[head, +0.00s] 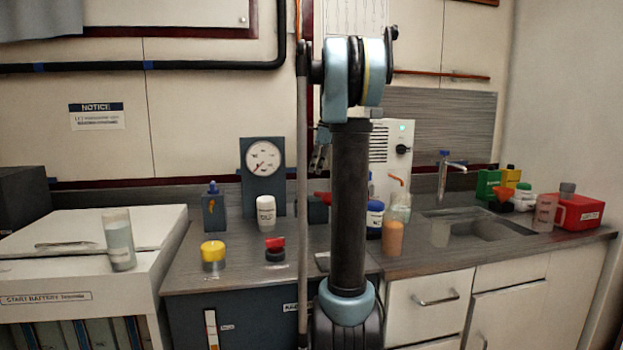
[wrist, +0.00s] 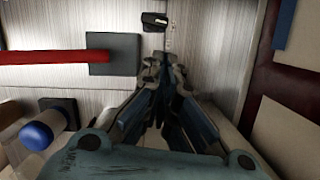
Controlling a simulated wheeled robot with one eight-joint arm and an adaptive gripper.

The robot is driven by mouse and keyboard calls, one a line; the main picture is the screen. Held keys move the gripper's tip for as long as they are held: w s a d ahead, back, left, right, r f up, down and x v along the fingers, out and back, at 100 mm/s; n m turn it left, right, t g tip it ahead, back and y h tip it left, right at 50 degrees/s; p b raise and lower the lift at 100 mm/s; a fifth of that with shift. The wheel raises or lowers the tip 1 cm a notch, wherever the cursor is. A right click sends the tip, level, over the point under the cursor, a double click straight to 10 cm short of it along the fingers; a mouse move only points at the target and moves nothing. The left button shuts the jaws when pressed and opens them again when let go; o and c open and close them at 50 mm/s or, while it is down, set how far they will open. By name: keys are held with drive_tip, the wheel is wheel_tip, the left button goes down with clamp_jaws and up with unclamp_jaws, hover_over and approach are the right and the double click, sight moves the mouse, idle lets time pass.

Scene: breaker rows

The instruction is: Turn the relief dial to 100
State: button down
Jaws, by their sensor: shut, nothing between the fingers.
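A round white gauge face with a thin needle (head: 263,158) is set in a dark upright panel at the back of the counter. Its numbers are too small to read. I cannot tell which part is the relief dial; no label for it is readable. My gripper (head: 319,158) hangs above the back of the counter, right of the gauge and partly hidden by my arm. In the wrist view my gripper (wrist: 164,68) is shut and empty, its fingertips close together. A small black fitting (wrist: 155,20) lies just beyond the fingertips, apart from them.
A dark box (wrist: 112,42) with a red bar (wrist: 45,57) lies left of the fingertips in the wrist view. A yellow knob (head: 213,252), a red-topped knob (head: 275,247) and a white bottle (head: 265,212) stand on the counter. A sink (head: 480,226) is at right.

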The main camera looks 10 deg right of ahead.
sight(298, 198)
drive_tip(key=x, duration=0.9)
drive_tip(key=shift+a+f, duration=0.1)
drive_tip(key=shift+f, duration=0.1)
drive_tip(key=shift+w, duration=0.1)
drive_tip(key=shift+w+a+n, duration=0.35)
drive_tip(key=shift+a+n, duration=0.2)
drive_tip(key=shift+n, duration=0.05)
drive_tip(key=shift+r, duration=0.1)
